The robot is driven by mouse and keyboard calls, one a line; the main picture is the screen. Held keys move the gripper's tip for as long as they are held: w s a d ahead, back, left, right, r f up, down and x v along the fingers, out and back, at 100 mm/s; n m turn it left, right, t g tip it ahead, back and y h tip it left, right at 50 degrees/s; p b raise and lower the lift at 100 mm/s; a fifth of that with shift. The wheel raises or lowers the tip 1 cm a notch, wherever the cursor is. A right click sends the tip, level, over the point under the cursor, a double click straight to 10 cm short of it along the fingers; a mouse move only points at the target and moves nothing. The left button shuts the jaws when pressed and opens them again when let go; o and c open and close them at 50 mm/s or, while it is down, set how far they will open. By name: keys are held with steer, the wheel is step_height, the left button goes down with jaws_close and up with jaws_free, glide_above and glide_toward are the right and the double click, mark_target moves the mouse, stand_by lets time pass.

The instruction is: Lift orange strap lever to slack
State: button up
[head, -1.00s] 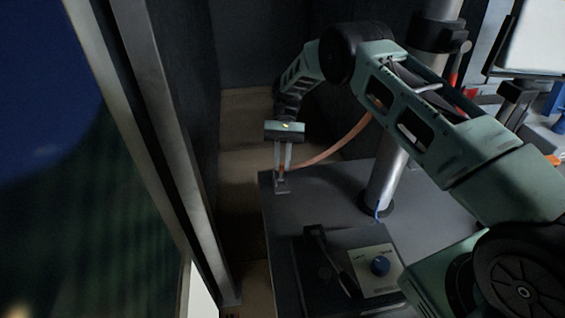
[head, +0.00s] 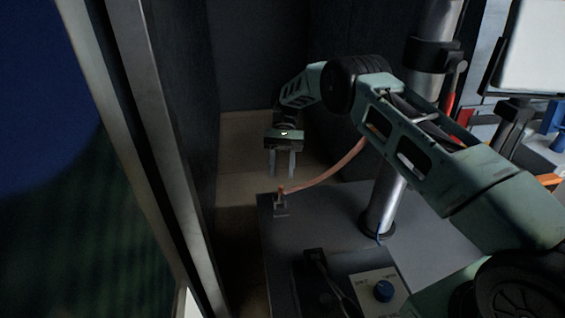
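The orange strap (head: 335,168) runs from a small metal buckle (head: 281,209) at the far left corner of the grey tabletop up to the right, behind my arm. A short orange piece (head: 281,191) stands up at the buckle; I cannot tell if it is the lever itself or the strap's end. My gripper (head: 282,174) points down just above and behind the buckle. Its two fingers are apart with nothing visible between them. They look clear of the buckle and strap, though the depth gap is hard to judge.
A grey post (head: 384,195) rises from the tabletop (head: 325,220) right of the buckle. A metal door frame (head: 150,130) and dark wall close off the left. Bare floor (head: 245,160) lies behind the table.

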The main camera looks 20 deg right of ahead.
steer(key=b+v, duration=0.1)
steer(key=v, duration=0.2)
steer(key=shift+w+d+r, duration=0.1)
steer(key=shift+w+r, duration=0.05)
stand_by(0.5)
steer(key=s+a+r+n+t+h, duration=0.2)
steer(key=s+a+r+n+t, duration=0.25)
steer(key=s+a+r, duration=0.85)
steer(key=s+d+f+n+t+h, duration=0.1)
steer(key=s+n+t, duration=0.1)
steer(key=s, duration=1)
steer(key=s+d+f+n+t, duration=0.1)
steer(key=s+n, duration=0.4)
steer(key=s, duration=0.8)
steer(key=shift+s+d+f+t+h, duration=0.15)
steer(key=shift+s+d+t+h, duration=0.35)
steer(key=shift+t, duration=0.55)
steer(key=shift+w, duration=0.15)
